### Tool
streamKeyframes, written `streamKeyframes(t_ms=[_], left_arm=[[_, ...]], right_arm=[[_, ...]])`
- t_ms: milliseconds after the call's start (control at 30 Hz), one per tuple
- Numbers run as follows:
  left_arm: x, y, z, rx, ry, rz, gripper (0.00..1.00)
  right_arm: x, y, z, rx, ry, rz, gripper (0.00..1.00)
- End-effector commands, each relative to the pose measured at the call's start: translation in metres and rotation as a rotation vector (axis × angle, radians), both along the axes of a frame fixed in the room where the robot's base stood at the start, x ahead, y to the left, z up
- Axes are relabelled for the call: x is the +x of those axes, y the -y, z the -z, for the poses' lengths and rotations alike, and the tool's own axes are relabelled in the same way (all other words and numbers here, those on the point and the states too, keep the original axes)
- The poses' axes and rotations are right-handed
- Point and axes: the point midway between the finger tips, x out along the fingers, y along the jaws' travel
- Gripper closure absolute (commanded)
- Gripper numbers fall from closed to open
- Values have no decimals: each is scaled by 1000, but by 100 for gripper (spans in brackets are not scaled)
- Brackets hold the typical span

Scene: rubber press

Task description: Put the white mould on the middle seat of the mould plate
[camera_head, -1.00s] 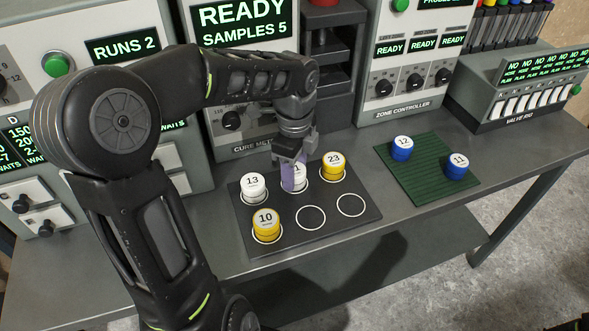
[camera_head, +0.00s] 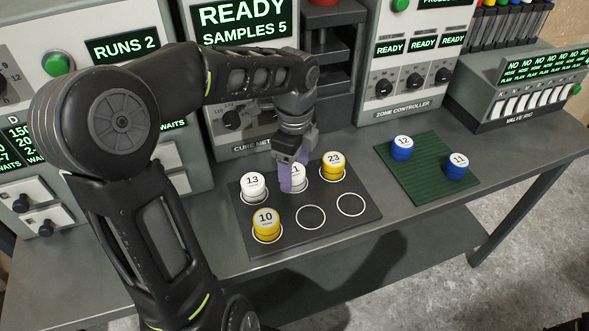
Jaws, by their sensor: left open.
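The dark mould plate (camera_head: 335,231) has two rows of ringed seats. A white mould (camera_head: 299,172), its number partly covered with a 1 showing, stands upright at the back row's middle seat. My left gripper (camera_head: 291,180) is at this mould, its purple fingers open and in front of its left part. The fingers hide the mould's base, so I cannot tell whether they touch it. Another white mould, number 13 (camera_head: 254,185), stands on the back left seat. My right gripper does not show.
Yellow mould 23 (camera_head: 333,165) stands close on the right, yellow mould 10 (camera_head: 266,223) at front left. Two front seats are empty. Blue moulds 12 (camera_head: 402,146) and 11 (camera_head: 457,165) stand on a green mat (camera_head: 419,181). Machines line the table's back.

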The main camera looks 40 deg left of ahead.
Motion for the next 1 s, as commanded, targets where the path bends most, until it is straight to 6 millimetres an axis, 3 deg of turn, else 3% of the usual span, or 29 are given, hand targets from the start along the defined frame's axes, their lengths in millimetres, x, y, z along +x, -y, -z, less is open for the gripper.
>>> streamKeyframes(t_ms=[433, 500, 700, 1000], left_arm=[[1, 0, -85, 1, 4, 1, 32], [1, 0, -100, 0, 2, 1, 32], [0, 0, -115, 0, 0, 0, 32], [0, 0, -114, 0, 0, 0, 32]], right_arm=[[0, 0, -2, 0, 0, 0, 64], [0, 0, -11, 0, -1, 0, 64], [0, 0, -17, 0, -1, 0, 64], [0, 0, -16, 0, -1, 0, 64]])
